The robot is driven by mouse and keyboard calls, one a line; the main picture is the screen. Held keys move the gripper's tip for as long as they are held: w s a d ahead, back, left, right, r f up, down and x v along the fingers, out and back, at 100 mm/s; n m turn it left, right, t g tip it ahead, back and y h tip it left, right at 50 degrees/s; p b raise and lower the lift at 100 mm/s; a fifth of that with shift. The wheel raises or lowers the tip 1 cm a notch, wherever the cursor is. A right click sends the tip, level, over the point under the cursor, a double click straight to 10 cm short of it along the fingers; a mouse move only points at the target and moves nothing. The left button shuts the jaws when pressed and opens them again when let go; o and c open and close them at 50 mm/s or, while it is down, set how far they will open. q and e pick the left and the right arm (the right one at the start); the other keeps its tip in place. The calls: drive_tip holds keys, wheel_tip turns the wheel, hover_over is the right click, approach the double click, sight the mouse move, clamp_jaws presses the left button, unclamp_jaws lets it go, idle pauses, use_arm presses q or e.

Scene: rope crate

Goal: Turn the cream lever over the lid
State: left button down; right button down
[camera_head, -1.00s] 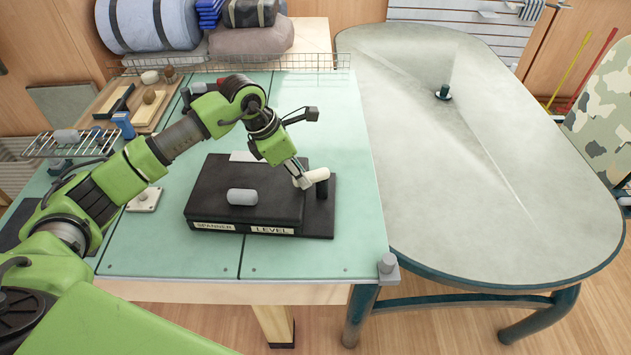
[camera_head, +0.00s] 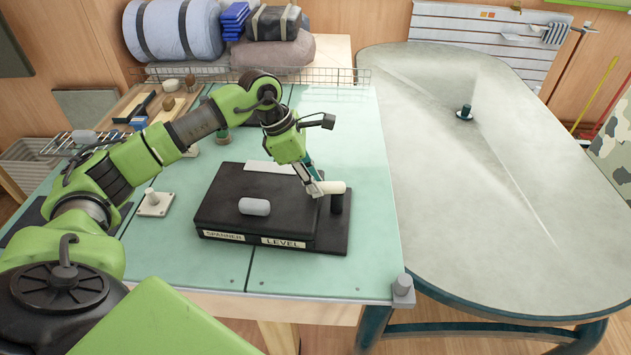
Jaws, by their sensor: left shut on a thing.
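The cream lever (camera_head: 333,187) is a short rounded bar on top of a black post (camera_head: 337,204) at the right side of a black box. It lies about level, its left end at the lid's right edge. The black lid (camera_head: 225,199) lies flat on the box and carries a grey rounded handle (camera_head: 254,206). My left gripper (camera_head: 316,188) is shut on the lever's left end, and its fingers partly hide that end. My right gripper is not in view.
The box front has labels reading SPANNER and LEVEL (camera_head: 283,242). A small plate with a peg (camera_head: 155,203) stands left of the box. A wire rack (camera_head: 75,142) and a wooden tray are at the back left. The green bench is clear in front of the box.

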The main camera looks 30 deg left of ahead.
use_arm(q)
drive_tip(key=c, duration=1.8)
unclamp_jaws()
drive_tip(key=shift+c, duration=0.2)
drive_tip(key=shift+a+r, duration=0.15)
drive_tip(key=shift+r, duration=0.15)
drive_tip(key=v, duration=1.1)
drive_tip(key=shift+r, duration=0.2)
drive_tip(key=shift+s+f, duration=0.1)
drive_tip(key=shift+s, duration=0.05)
